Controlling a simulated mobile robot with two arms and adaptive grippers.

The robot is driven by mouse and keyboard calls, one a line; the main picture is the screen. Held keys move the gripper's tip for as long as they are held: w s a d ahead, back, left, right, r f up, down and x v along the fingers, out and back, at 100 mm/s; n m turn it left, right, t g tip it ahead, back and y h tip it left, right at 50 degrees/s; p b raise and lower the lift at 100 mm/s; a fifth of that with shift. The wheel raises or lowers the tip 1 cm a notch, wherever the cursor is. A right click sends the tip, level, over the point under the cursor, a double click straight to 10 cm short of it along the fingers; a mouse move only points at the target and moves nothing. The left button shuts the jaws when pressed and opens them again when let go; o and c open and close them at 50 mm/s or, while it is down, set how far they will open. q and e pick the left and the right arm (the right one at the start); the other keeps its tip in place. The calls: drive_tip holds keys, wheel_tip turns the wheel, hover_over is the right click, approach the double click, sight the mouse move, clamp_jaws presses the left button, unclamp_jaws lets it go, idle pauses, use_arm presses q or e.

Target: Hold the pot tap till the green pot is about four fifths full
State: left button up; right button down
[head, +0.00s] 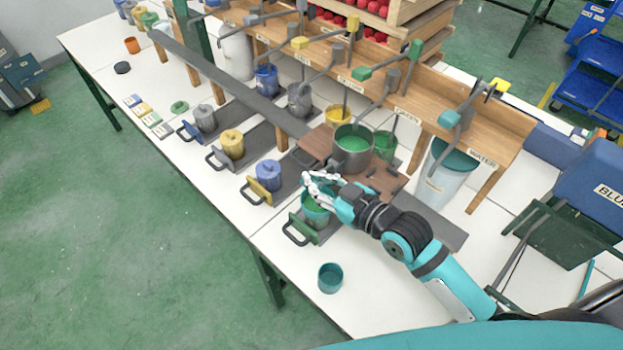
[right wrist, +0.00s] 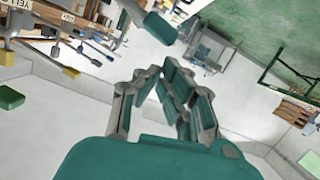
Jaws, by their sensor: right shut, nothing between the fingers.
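The green pot (head: 315,215), teal with green paint inside, stands on a slide with a green handle (head: 300,231). Its fill level is hard to judge because my right gripper partly covers it. A metal pot (head: 352,160) holding green paint stands on a brown wooden board (head: 318,142) just behind. The pot tap cannot be made out; my gripper and wrist cover the area at the metal pot's front. My right gripper (head: 312,180) is shut and empty, over the green pot's far rim. Its fingers also show in the right wrist view (right wrist: 165,78). My left gripper is not in view.
Blue (head: 269,176), yellow (head: 232,146) and grey (head: 204,119) pots stand on slides to the left. A teal cup (head: 330,279) stands alone near the table's front. A wooden rack with levers (head: 450,119) runs behind. The table around the cup is clear.

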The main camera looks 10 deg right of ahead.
drive_tip(key=b+v, duration=0.1)
drive_tip(key=v, duration=0.6)
drive_tip(key=shift+s+d+f+b, duration=0.15)
drive_tip(key=shift+s+d+b, duration=0.2)
drive_tip(key=shift+b, duration=0.05)
